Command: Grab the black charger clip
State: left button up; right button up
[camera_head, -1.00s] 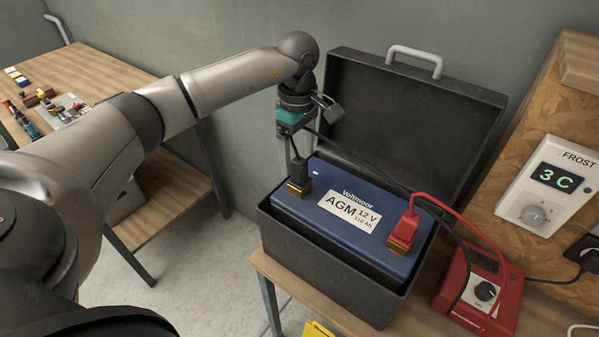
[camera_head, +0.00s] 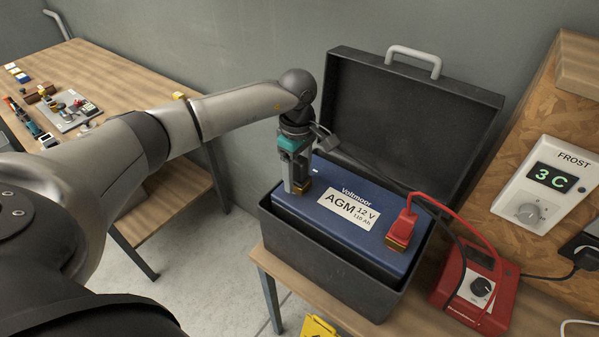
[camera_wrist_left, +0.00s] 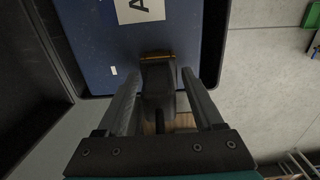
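The black charger clip (camera_wrist_left: 158,82) stands on the near-left end of the blue battery (camera_head: 365,232). My left gripper (camera_head: 296,184) points down over the clip. In the left wrist view the fingers (camera_wrist_left: 159,74) are open, one on each side of the clip, with a narrow gap beside it. My right gripper is not in view.
The battery sits in an open black case (camera_head: 330,262) with its lid (camera_head: 410,120) raised behind. A red clip (camera_head: 403,227) stands on the battery's right end. Its cable and a black one run towards the red charger (camera_head: 470,290). A bench (camera_head: 100,70) holds small items at left.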

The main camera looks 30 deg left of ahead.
pick_arm(q)
grip_shut()
dwell(0.3)
jog(key=shift+r, duration=0.1)
